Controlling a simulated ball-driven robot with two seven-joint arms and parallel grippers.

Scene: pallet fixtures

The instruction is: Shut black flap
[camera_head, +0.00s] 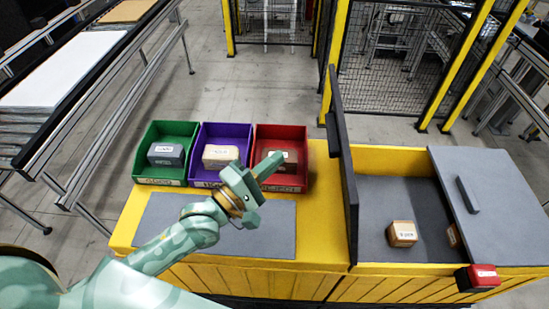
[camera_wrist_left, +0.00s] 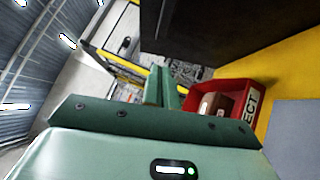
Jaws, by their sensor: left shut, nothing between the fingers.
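The black flap (camera_head: 342,150) stands upright along the left edge of an open grey compartment (camera_head: 375,225) in the yellow bench. In the left wrist view the large dark panel at the top (camera_wrist_left: 210,25) appears to be this flap. My left gripper (camera_head: 270,163) is shut and empty. It is above the red bin and left of the flap, apart from it. Its closed fingers also show in the left wrist view (camera_wrist_left: 161,78). My right gripper is not in view.
Green (camera_head: 144,155), purple (camera_head: 198,165) and red (camera_head: 300,150) bins hold boxes. A brown box (camera_head: 402,233) sits in the compartment, another partly under the grey sliding cover (camera_head: 495,215).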

